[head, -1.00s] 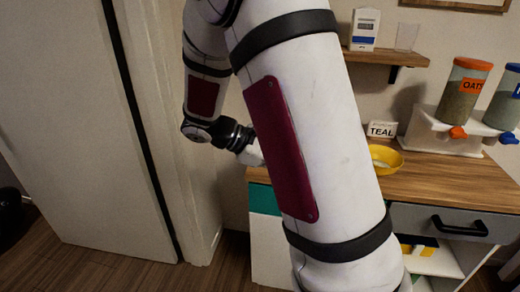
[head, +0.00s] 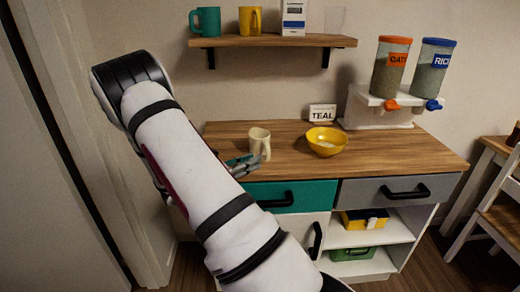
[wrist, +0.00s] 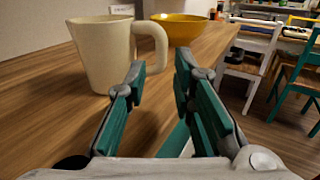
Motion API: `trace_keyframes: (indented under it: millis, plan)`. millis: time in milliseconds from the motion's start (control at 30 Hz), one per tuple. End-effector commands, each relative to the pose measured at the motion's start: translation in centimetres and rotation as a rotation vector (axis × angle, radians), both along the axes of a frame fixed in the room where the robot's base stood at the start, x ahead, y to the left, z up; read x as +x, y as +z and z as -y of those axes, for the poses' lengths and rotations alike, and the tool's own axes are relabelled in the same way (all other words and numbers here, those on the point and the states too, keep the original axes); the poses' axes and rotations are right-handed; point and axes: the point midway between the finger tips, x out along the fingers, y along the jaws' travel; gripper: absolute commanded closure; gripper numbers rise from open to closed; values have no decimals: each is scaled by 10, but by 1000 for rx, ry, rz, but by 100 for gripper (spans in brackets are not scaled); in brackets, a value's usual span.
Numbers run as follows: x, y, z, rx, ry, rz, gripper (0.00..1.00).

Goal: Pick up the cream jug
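The cream jug (head: 259,142) stands upright on the wooden counter, left of the yellow bowl. In the wrist view the cream jug (wrist: 103,55) is at the upper left, with its handle pointing right. My gripper (head: 247,165) is just in front of the jug, partly behind my arm. In the wrist view my gripper (wrist: 160,75) is open with nothing between its fingers. The left fingertip is close to the jug's handle and appears just below it; I cannot tell if they touch.
A yellow bowl (head: 326,141) sits right of the jug. A shelf (head: 270,41) with a teal mug (head: 205,21) and a yellow mug (head: 250,19) hangs above. The counter's right part (head: 415,155) is clear.

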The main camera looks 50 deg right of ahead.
Motion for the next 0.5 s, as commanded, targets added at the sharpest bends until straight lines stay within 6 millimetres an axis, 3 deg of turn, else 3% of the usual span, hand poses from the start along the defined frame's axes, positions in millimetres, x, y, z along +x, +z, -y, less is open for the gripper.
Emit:
trace_keyframes:
  millis: [333, 500]
  plan:
    - [-11, 0, 28, 1, -3, 0, 77]
    - [-20, 2, 52, 1, -4, 0, 77]
